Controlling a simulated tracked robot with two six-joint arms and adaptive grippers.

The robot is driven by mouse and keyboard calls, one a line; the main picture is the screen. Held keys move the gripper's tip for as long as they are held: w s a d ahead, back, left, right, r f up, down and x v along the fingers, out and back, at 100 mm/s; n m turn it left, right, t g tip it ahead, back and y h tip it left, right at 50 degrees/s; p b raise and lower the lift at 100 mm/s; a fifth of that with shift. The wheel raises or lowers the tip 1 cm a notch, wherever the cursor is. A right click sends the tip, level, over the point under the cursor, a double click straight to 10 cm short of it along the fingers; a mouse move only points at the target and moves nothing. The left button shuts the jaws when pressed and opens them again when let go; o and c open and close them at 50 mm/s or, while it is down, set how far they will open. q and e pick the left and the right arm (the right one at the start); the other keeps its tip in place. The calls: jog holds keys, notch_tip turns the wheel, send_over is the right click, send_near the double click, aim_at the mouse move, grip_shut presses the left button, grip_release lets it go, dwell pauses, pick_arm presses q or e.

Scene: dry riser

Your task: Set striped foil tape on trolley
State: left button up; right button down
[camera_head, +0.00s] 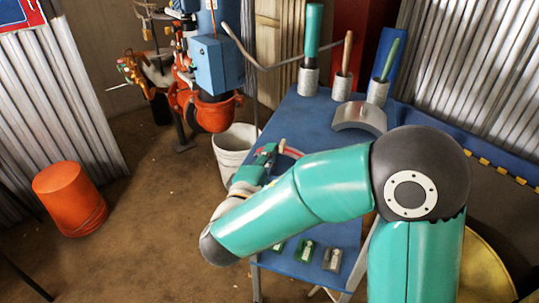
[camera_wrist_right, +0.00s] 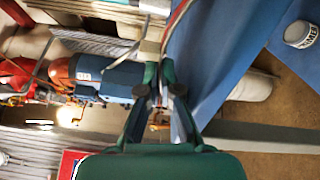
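The trolley (camera_head: 325,132) has a blue top and stands right of centre in the head view; its blue surface also shows in the right wrist view (camera_wrist_right: 215,50). My right gripper (camera_head: 268,155) is over its left edge. Its fingers (camera_wrist_right: 159,76) look close together, with a small tan piece (camera_wrist_right: 150,48) at their tips; I cannot tell whether they grip it. A curved red and white edge (camera_head: 291,151) shows beside the gripper, mostly hidden by my arm. I cannot tell whether it is the striped foil tape. My left gripper is not in view.
Metal cups (camera_head: 308,82) with upright handles and a silver arch (camera_head: 360,118) stand at the trolley's back. Small green (camera_head: 305,250) and grey (camera_head: 332,259) blocks lie at its front. A white bucket (camera_head: 234,150) is left of it; an orange bucket (camera_head: 70,198) is on the floor.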

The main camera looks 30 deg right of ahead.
jog(key=shift+s+f+b, duration=0.15)
jog(key=shift+f+b, duration=0.4)
jog(key=shift+f, duration=0.45)
jog(key=c, duration=1.6)
grip_release()
jog(key=shift+r+p, duration=0.5)
jog(key=shift+p, duration=0.15)
jog(key=shift+r+p, duration=0.45)
jog(key=shift+p, duration=0.1)
jog(key=shift+s+a+f+b, duration=0.35)
jog(key=shift+s+a+f, duration=0.05)
jog(key=shift+a, duration=0.3)
jog(key=v, duration=1)
jog(key=shift+r, duration=0.4)
jog(key=shift+s, duration=0.2)
